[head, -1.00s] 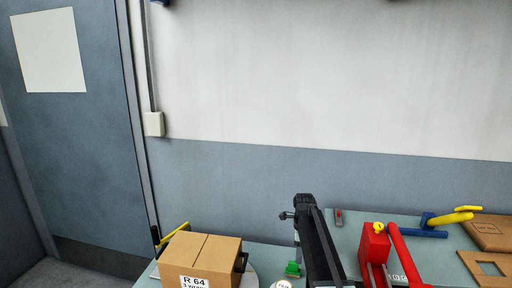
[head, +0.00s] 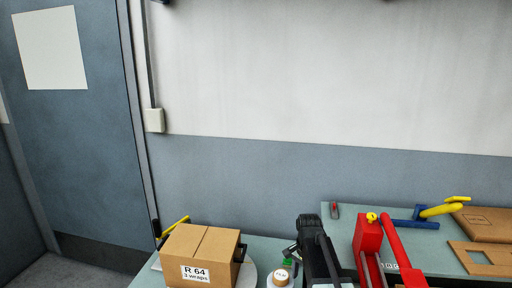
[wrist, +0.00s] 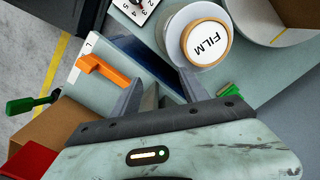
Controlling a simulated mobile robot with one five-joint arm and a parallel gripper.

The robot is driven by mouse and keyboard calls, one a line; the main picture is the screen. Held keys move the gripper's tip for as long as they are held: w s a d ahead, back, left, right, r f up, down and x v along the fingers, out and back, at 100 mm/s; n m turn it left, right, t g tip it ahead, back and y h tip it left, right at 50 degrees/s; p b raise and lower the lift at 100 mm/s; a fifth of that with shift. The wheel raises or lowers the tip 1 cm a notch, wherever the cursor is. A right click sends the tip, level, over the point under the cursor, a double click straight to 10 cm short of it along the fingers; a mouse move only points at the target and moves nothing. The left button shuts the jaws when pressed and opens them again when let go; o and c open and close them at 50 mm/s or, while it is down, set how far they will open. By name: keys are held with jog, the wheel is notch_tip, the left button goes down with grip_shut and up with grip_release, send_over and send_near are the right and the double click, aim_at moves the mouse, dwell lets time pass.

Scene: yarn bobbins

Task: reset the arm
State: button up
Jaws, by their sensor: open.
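My gripper (wrist: 160,92) shows in the wrist view with its two grey fingers apart and nothing between them. It is above the edge of a pale green table (wrist: 285,85). A roll labelled FILM (wrist: 206,42) is just beyond the fingers, apart from them. In the head view my dark arm (head: 318,255) rises from the bottom edge, right of the middle, in front of the table. The fingers cannot be made out clearly there.
A cardboard box marked R 64 (head: 198,258) stands at left on a round plate. A red device (head: 368,240), a blue and yellow tool (head: 430,213) and brown cardboard (head: 485,225) are at right. An orange-handled thing (wrist: 105,70) and a green handle (wrist: 30,104) are left in the wrist view.

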jog(key=s+f+n+b, duration=0.1)
jog(key=s+n, duration=0.8)
jog(key=s, duration=0.3)
jog(key=shift+s+f+n+b, duration=0.25)
jog(key=shift+f+n+b, duration=0.05)
